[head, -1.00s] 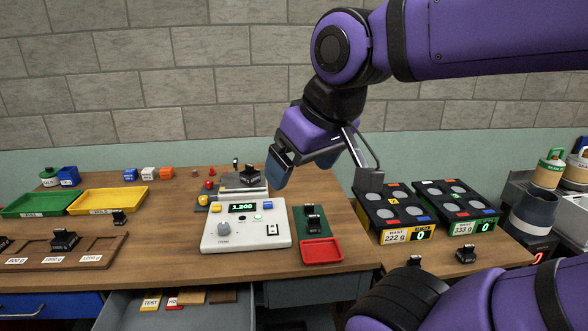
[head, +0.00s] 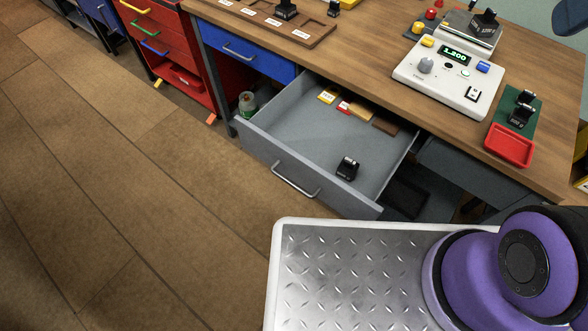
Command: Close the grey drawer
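The grey drawer (head: 262,150) is pulled well out from under the wooden bench, in the middle of the head view. Its front panel has a silver bar handle (head: 295,181) facing the lower left. Inside lie a black weight (head: 347,168) near the front and several small yellow, red and brown pieces further back. A dark blue piece at the upper right edge looks like a fingertip of my gripper (head: 570,18). It is high above the bench's right side, far from the drawer. The rest of the gripper is outside the picture, so its opening is hidden.
A closed blue drawer (head: 243,50) sits left of the grey one, with a red drawer cabinet (head: 174,48) beyond. A white scale (head: 450,75), a red tray (head: 510,146) and weights stand on the bench. Wooden floor (head: 140,200) is clear before the drawer; my base is lower right.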

